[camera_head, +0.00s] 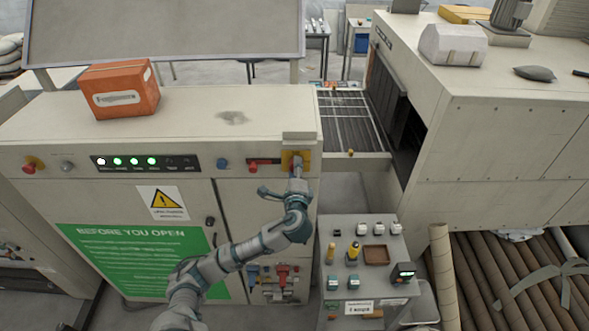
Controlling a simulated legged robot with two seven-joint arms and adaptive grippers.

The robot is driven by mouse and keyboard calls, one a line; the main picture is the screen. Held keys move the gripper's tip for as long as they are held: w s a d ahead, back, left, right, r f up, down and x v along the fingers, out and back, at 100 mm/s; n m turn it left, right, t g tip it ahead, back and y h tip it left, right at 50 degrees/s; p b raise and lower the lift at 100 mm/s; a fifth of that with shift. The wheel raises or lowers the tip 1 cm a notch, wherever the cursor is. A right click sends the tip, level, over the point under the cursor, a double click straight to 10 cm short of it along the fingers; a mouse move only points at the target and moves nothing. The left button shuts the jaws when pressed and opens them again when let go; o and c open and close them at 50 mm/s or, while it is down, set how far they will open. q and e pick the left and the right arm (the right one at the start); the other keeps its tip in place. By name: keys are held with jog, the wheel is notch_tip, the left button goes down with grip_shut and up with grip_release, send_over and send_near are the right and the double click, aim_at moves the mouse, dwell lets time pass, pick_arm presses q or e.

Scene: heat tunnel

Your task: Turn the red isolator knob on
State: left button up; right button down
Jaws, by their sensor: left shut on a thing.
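The isolator (287,161) is a yellow plate at the right end of the cream cabinet's control strip. Its red knob is mostly hidden by my gripper, so I cannot tell which way it points. My left gripper (297,165) is at the front of the yellow plate, shut on the knob. My left arm reaches up to it from the bottom of the view. My right gripper is not in view.
The cabinet (180,128) carries an orange box (119,89), a row of lit green lamps (134,162) and a red handle (262,162) left of the isolator. A small control console (366,266) stands at the lower right, beside cardboard rolls (500,275).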

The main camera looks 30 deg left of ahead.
pick_arm(q)
jog(key=shift+d+f, duration=0.15)
jog(key=shift+f, duration=0.35)
jog(key=o, duration=1)
jog(key=shift+o, duration=0.7)
jog(key=shift+w+r, duration=0.1)
jog(key=shift+r, duration=0.1)
jog(key=v, duration=1.2)
